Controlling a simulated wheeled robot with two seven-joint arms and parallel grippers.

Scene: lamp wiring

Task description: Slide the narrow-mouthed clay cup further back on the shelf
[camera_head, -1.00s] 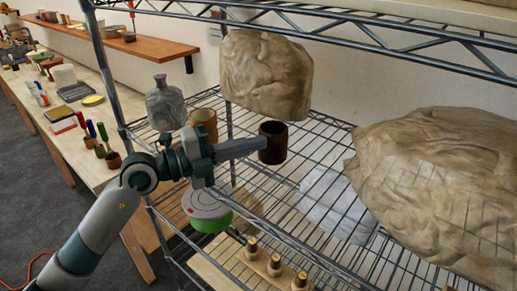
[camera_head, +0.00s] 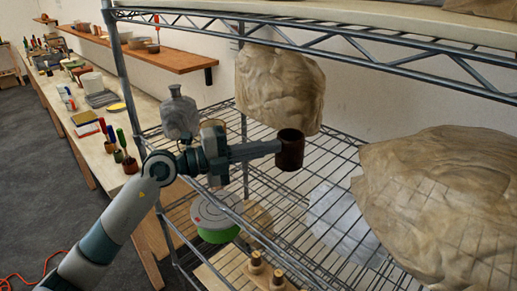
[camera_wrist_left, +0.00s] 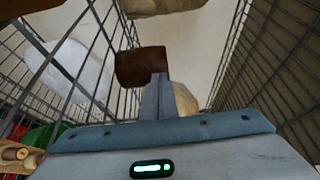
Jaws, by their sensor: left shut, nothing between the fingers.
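A dark brown cup (camera_head: 290,151) stands upright on the wire shelf (camera_head: 325,160), in front of a wrapped lump. It looks like the task's clay cup; its mouth is hard to judge. It also shows in the left wrist view (camera_wrist_left: 140,66), just beyond the fingertips. My left gripper (camera_head: 277,147) is shut and empty, its fingertips against or very close to the cup's near left side; contact is hard to tell. The shut fingers also show in the left wrist view (camera_wrist_left: 157,95). My right gripper is not in view.
A grey narrow-necked vase (camera_head: 180,114) stands on the shelf behind my left arm. Wrapped lumps stand behind the cup (camera_head: 279,88) and at the right (camera_head: 440,195). A shelf rail (camera_head: 330,44) runs above. Open wire lies right of the cup.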

